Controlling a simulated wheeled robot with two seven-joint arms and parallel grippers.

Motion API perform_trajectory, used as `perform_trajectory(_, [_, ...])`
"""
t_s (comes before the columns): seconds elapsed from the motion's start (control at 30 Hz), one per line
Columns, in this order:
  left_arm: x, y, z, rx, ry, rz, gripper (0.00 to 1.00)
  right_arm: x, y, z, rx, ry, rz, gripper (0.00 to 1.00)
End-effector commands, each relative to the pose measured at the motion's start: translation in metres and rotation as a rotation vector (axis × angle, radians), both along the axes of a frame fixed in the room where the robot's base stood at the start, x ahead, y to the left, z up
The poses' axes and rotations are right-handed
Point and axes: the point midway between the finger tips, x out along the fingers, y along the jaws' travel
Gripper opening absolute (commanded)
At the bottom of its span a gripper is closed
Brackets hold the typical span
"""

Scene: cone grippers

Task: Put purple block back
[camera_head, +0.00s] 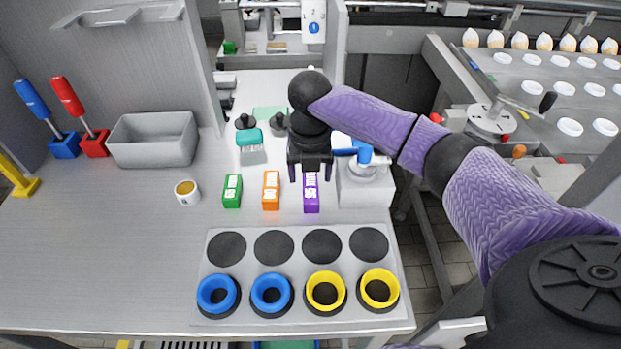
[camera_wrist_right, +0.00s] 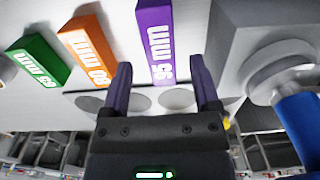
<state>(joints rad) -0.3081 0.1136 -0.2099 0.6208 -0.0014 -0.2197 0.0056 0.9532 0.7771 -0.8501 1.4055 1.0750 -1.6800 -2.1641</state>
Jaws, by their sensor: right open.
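The purple block (camera_head: 311,197) stands on the table at the right end of a short row, with white lettering on its face. In the right wrist view the purple block (camera_wrist_right: 156,38) lies ahead of the fingertips, roughly in line with the gap between them. My right gripper (camera_head: 311,176) is open and empty, just behind the purple block in the head view. In the wrist view its two fingers (camera_wrist_right: 160,64) are spread apart. I cannot tell whether a finger touches the block. My left gripper is not in view.
An orange block (camera_head: 271,190) and a green block (camera_head: 232,191) stand left of the purple one. A white box with a blue-handled device (camera_head: 365,180) is close on the right. A plate with blue and yellow rings (camera_head: 215,255) lies in front.

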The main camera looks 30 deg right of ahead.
Motion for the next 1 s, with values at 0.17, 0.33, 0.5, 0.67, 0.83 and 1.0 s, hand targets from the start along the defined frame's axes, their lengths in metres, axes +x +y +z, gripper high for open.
perform_trajectory(0.17, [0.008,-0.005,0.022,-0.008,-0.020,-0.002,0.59,0.001,0.000,0.057,0.000,-0.005,0.001,0.79])
perform_trajectory(0.33, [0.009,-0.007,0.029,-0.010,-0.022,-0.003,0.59,0.000,0.000,0.084,0.000,-0.001,0.000,0.79])
perform_trajectory(0.5, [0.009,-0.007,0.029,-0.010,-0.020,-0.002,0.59,0.000,0.000,0.088,0.001,0.000,0.000,0.79])
perform_trajectory(0.67, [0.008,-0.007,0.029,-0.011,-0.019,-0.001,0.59,0.000,0.000,0.088,0.001,0.000,0.000,0.79])
perform_trajectory(0.83, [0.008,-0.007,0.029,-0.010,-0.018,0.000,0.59,0.000,0.000,0.088,0.001,0.000,0.000,0.79])
perform_trajectory(1.0, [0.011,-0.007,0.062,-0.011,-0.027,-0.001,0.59,0.000,0.000,0.125,0.001,-0.010,0.000,0.79])
